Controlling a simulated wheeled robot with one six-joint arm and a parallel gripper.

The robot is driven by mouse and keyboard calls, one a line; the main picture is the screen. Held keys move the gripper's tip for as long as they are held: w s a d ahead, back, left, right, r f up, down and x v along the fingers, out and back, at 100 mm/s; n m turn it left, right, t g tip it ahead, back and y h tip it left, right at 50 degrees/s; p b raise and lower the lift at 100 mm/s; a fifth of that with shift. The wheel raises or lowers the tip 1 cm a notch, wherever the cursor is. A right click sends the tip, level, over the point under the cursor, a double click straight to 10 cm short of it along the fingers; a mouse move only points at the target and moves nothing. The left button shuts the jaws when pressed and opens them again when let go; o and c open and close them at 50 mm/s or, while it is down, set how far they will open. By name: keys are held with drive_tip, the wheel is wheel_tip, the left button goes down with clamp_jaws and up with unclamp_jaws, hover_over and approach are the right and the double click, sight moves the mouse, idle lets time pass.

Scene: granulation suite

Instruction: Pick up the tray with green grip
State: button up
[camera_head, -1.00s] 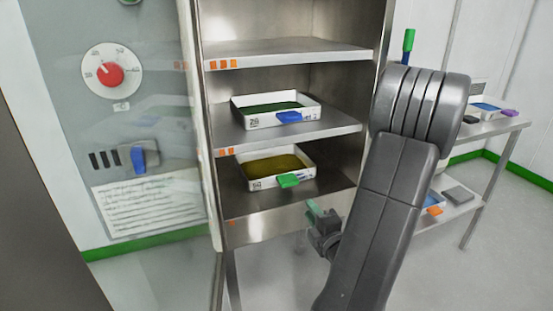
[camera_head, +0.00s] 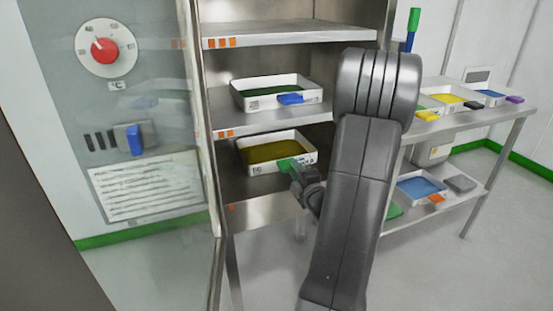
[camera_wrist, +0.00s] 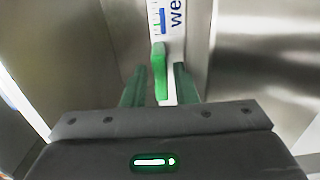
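The white tray (camera_head: 282,164) with yellow-brown contents stands on the lower shelf of the open cabinet in the head view. Its green grip (camera_head: 288,163) sticks out at the front. My gripper (camera_head: 298,172) is right at this grip and partly covers it and the tray's front right. In the wrist view, the green grip (camera_wrist: 160,72) lies between the two green fingers of my gripper (camera_wrist: 158,88), with a gap on each side. The fingers are open. The tray's white front (camera_wrist: 178,45) with printed marks shows beyond them.
A white tray with blue grip (camera_head: 290,99) stands on the shelf above. The transparent cabinet door (camera_head: 150,190) is swung open to the left. A metal table (camera_head: 485,125) with several trays stands at the right.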

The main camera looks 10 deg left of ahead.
drive_tip(key=shift+x, duration=1.1)
clamp_jaws()
